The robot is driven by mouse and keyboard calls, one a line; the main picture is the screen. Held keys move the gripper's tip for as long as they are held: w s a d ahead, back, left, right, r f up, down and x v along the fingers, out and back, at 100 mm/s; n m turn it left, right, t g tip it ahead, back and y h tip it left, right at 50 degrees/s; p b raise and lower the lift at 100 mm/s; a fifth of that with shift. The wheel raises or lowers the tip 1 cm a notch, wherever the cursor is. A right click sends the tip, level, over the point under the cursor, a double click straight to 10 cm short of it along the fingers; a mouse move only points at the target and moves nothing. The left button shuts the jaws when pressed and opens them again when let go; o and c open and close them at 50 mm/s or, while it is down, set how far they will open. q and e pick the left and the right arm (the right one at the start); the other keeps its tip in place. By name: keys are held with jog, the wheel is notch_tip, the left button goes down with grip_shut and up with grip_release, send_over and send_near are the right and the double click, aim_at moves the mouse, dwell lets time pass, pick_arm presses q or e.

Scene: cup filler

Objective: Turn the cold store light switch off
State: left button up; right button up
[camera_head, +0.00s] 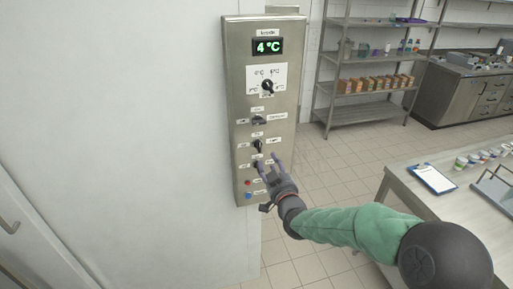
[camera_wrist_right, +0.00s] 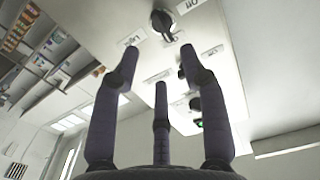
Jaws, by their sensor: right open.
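The steel control panel (camera_head: 238,105) hangs on the pale wall with labelled switches in a column. A black rotary switch (camera_wrist_right: 162,20) shows at the top of the right wrist view, beside a label that seems to read "Light"; an "Off" label (camera_wrist_right: 192,4) is on its other side. In the head view my fingers partly cover the lower switches, and their labels are too small to read surely. My right gripper (camera_head: 269,163) is open and empty in front of the lower panel; its fingers (camera_wrist_right: 158,52) are spread below the switch in the wrist view. Contact is unclear.
A green "4 °C" display (camera_head: 268,46) and a dial (camera_head: 267,87) are higher on the panel. Red (camera_head: 248,183) and blue (camera_head: 248,195) buttons are below. A table with a clipboard (camera_head: 433,178) stands at right. Shelves (camera_head: 360,112) are behind.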

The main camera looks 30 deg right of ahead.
aim_at(259, 146)
jog(key=x, duration=0.9)
jog(key=shift+w, duration=0.35)
jog(key=shift+f, duration=0.1)
grip_shut()
